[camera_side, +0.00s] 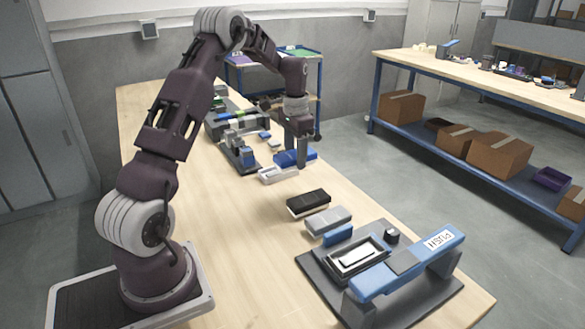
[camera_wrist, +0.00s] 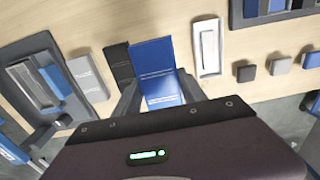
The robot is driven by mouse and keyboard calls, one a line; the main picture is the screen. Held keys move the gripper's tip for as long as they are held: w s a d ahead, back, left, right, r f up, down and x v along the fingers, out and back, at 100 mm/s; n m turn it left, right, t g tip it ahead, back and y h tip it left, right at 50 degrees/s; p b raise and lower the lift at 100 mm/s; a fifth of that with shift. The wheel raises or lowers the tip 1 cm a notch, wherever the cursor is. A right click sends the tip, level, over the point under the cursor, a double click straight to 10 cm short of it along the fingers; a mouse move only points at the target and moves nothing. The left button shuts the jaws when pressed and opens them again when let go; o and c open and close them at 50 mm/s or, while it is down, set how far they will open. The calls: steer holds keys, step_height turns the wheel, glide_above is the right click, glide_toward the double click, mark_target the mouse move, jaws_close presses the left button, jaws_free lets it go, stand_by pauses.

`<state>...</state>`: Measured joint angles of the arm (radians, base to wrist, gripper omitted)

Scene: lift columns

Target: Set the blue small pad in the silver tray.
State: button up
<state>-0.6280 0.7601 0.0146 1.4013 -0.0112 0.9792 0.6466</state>
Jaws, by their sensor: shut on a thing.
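My gripper (camera_side: 298,148) is over the far part of the bench. In the wrist view my gripper's two fingers (camera_wrist: 160,90) are closed on the sides of a blue pad (camera_wrist: 153,58). The blue pad also shows in the side view (camera_side: 308,156), partly hidden by the fingers. A pale silver tray (camera_side: 265,178) lies on the bench just in front of it. In the wrist view the tray (camera_wrist: 200,70) is just right of the pad, with a narrow lighter shape inside. Whether the pad touches the bench, I cannot tell.
Small cubes (camera_wrist: 280,66) lie right of the tray. Other fixtures (camera_side: 238,155) stand farther back. The bench's left side is clear.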

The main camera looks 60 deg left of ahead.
steer(key=s+d, duration=0.2)
steer(key=d, duration=2.9)
steer(key=shift+a+f, duration=0.15)
steer(key=shift+f, duration=2.1)
steer(key=shift+f, duration=0.55)
steer(key=o, duration=1.5)
steer(key=shift+o, duration=0.4)
steer(key=o, duration=0.4)
steer(key=shift+r, duration=0.15)
